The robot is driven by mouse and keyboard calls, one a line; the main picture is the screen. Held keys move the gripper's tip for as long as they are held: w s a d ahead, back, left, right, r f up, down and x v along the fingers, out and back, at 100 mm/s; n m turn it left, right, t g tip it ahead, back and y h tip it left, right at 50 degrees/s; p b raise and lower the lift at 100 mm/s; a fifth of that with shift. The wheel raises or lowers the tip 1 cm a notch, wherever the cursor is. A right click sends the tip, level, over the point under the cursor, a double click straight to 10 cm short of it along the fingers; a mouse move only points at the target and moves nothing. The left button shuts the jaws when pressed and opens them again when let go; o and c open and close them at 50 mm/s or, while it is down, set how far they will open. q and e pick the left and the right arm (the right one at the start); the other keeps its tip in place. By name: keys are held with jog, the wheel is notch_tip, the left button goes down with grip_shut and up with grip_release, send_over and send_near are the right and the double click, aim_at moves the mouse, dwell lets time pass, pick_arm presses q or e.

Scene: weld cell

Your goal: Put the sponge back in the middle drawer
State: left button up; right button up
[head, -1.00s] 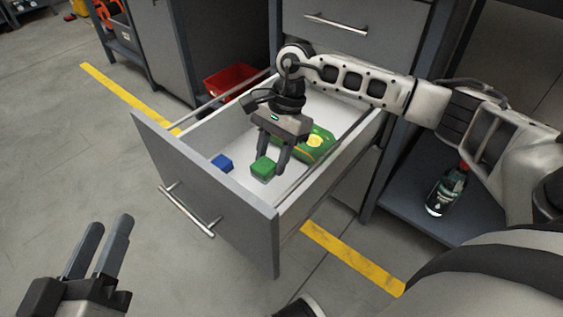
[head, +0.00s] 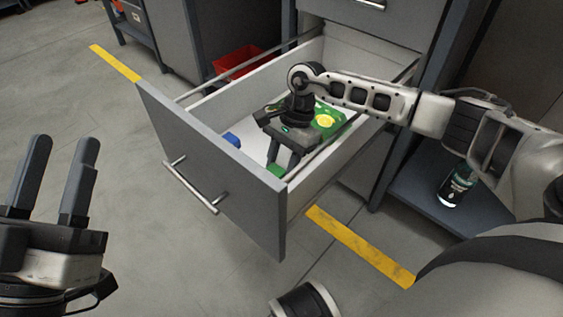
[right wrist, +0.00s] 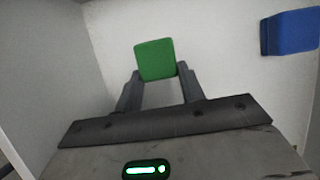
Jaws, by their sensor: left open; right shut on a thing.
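The green sponge (head: 276,170) is a small block between the fingertips of my right gripper (head: 282,163), which is shut on it. They are down inside the pulled-out drawer (head: 222,173), near its front panel, which partly hides the sponge. In the right wrist view the sponge (right wrist: 155,60) shows between the two fingers over the pale drawer floor; I cannot tell if it touches the floor. My left gripper (head: 64,150) is open and empty at the left, outside the drawer.
A blue block (head: 232,139) lies in the drawer, also seen in the right wrist view (right wrist: 291,32). A green-and-yellow packet (head: 326,122) lies behind my right gripper. A red bin (head: 238,62) stands behind the drawer; a dark bottle (head: 456,186) stands on a right-hand shelf.

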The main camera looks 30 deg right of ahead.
jog(key=o, duration=0.9)
pick_arm(q)
jog(key=shift+r, duration=0.15)
pick_arm(e)
jog(key=shift+r, duration=0.2)
pick_arm(q)
notch_tip(320, 180, down, 7)
jog(key=s+n+g+y+p, duration=0.1)
jog(key=n+g+y+p, duration=0.2)
jog(key=n+g+p, duration=0.1)
jog(key=shift+s+d+n, duration=0.25)
jog(key=shift+d+n, duration=0.15)
jog(key=shift+n, duration=0.3)
pick_arm(e)
jog(key=shift+v, duration=5.85)
